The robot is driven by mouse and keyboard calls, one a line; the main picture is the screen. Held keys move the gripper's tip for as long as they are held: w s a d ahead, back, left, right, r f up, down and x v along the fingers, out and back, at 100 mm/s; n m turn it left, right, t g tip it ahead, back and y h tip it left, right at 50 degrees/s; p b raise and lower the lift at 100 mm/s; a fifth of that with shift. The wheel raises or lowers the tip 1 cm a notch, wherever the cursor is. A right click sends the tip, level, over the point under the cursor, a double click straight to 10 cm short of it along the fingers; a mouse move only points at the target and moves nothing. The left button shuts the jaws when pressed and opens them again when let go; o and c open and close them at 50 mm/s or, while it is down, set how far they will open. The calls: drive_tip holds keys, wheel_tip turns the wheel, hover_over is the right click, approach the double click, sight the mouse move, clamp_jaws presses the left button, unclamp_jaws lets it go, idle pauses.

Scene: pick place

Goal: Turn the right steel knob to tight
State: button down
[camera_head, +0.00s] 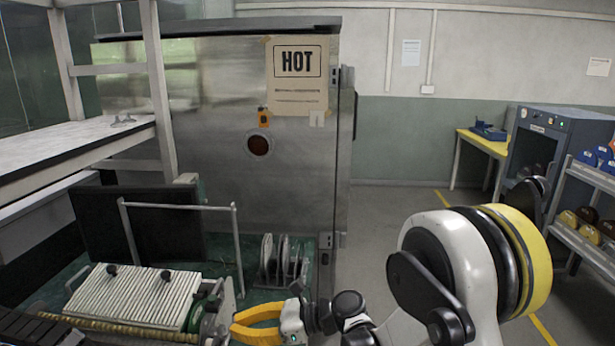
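My gripper (236,325), with yellow fingers, is low in the view, just right of the end of a roller machine on a green bench. The fingers form a loop pointing left; whether their tips are apart is unclear. A grey metal part (222,304) at the machine's right end is close to the fingertips; contact cannot be told. I cannot clearly make out a right steel knob there. Two dark knobs, a left one (111,270) and a right one (166,276), stand on the pale ribbed panel (128,297). Upright steel discs (284,259) stand behind my gripper.
A steel cabinet (220,160) with a HOT sign (298,75) stands behind the bench. A metal rail frame (238,240) rises left of the discs. A white shelf (60,148) is at left. A yellow table (484,143) and rack stand at right. Floor (390,210) between is clear.

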drive_tip(key=shift+r+b+x, duration=0.2)
drive_tip(key=shift+b+x, duration=0.05)
drive_tip(key=shift+x, duration=0.55)
drive_tip(key=shift+r+b+x, duration=0.2)
drive_tip(key=shift+x, duration=0.6)
drive_tip(key=shift+w+a, duration=0.1)
drive_tip(key=shift+f, duration=0.2)
drive_tip(key=shift+w+b, duration=0.8)
drive_tip(key=shift+b, duration=0.5)
drive_tip(key=shift+r, duration=0.15)
drive_tip(key=shift+w+r, duration=0.15)
drive_tip(key=shift+r, duration=0.1)
approach(212, 318)
drive_tip(key=shift+f+b, duration=0.3)
drive_tip(key=shift+f, duration=0.55)
